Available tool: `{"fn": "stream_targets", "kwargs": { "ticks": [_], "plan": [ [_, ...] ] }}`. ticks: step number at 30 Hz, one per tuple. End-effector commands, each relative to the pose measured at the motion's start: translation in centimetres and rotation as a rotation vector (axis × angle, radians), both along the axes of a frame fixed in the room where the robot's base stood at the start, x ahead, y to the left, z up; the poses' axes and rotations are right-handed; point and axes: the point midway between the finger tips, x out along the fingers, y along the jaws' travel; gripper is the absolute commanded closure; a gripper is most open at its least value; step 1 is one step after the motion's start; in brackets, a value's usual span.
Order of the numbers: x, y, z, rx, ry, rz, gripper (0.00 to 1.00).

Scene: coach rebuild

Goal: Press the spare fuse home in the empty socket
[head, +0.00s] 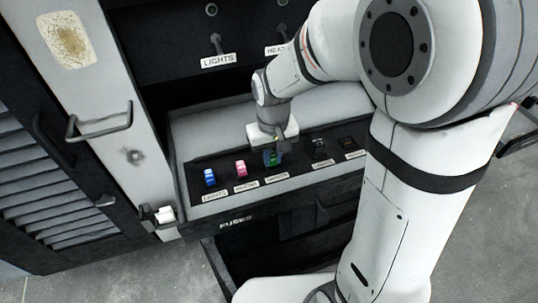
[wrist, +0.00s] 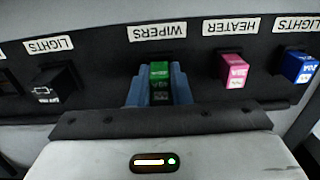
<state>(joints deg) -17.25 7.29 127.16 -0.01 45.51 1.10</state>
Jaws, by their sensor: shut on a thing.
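The green fuse (head: 272,159) is at the WIPERS place, third from the left on the dark fuse strip. My gripper (head: 274,150) reaches down to it from above. In the wrist view the blue-grey fingers (wrist: 159,88) are shut on the green fuse (wrist: 160,72), one on each side. The fuse lines up with the WIPERS label (wrist: 157,31). The socket under it is hidden by the fuse and fingers, so I cannot tell how deep it sits.
A pink fuse (head: 240,169) and a blue fuse (head: 209,177) stand to the left on the strip. A black piece (head: 319,148) stands to the right. An open drawer (head: 262,246) is below. A handle (head: 101,123) sticks out at left.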

Motion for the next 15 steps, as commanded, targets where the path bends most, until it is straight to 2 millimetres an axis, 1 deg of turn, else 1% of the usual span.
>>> {"fn": "stream_targets", "kwargs": {
  "ticks": [15],
  "plan": [
    [0.00,-0.05,-0.58,0.000,0.000,-0.001,1.00]
  ]
}}
